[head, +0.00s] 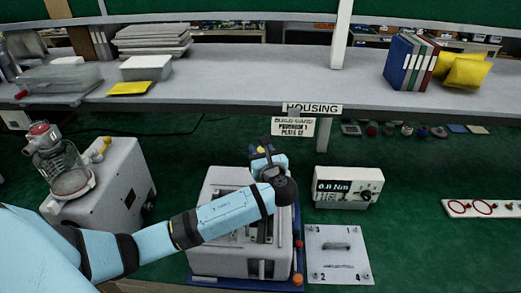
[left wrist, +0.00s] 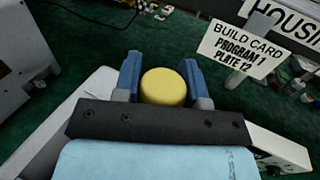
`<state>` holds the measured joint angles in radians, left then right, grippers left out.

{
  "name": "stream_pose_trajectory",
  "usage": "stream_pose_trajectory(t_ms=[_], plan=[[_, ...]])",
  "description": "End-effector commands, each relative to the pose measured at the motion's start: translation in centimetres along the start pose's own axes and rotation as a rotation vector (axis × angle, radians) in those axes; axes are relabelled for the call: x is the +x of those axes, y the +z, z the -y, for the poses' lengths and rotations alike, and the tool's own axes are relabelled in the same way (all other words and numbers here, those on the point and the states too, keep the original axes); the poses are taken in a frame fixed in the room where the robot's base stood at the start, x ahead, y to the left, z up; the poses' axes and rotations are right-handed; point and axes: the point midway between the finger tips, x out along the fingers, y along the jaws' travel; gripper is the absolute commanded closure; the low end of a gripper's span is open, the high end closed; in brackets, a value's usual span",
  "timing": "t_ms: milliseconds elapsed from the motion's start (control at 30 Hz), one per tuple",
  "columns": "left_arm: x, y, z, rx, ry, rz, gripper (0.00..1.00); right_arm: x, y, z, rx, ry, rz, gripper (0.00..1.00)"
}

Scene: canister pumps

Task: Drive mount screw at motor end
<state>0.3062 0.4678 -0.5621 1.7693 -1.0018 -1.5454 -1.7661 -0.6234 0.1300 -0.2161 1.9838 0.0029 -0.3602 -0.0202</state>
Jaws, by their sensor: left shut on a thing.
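My left gripper (head: 264,155) reaches over the far right part of an open pale grey housing (head: 215,262). In the left wrist view, the left gripper (left wrist: 163,80) has its two blue fingers shut on a round yellow-topped tool (left wrist: 163,88), seen end-on. Its lower part is hidden, so I cannot tell whether its tip touches anything. My arm covers much of the housing's inside. The mount screw and the motor end cannot be made out. My right gripper is not in view.
A torque box (head: 347,188) reading 0.0 Nm stands right of the housing. A numbered plate (head: 325,265) lies in front of it. A build card (head: 293,127) reads "Program 1, Plate 12". A grey machine (head: 115,185) with a clear jar stands left. A shelf (head: 260,75) spans the back.

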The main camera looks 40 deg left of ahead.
Motion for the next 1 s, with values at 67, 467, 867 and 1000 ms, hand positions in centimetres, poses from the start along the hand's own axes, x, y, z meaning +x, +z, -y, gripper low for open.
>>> stream_pose_trajectory(t_ms=[67, 467, 867, 1000], plan=[[0.02, 0.09, 0.01, -0.002, 0.0, 0.001, 1.0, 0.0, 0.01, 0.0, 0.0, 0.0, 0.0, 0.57], [0.01, 0.15, 0.02, -0.002, 0.0, 0.001, 1.0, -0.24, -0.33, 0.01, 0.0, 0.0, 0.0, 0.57], [-0.01, -0.04, 0.04, -0.002, -0.001, 0.0, 1.0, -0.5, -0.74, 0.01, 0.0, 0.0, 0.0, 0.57], [-0.01, -0.07, 0.03, -0.002, -0.001, 0.0, 1.0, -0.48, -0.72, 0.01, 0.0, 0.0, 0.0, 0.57]])
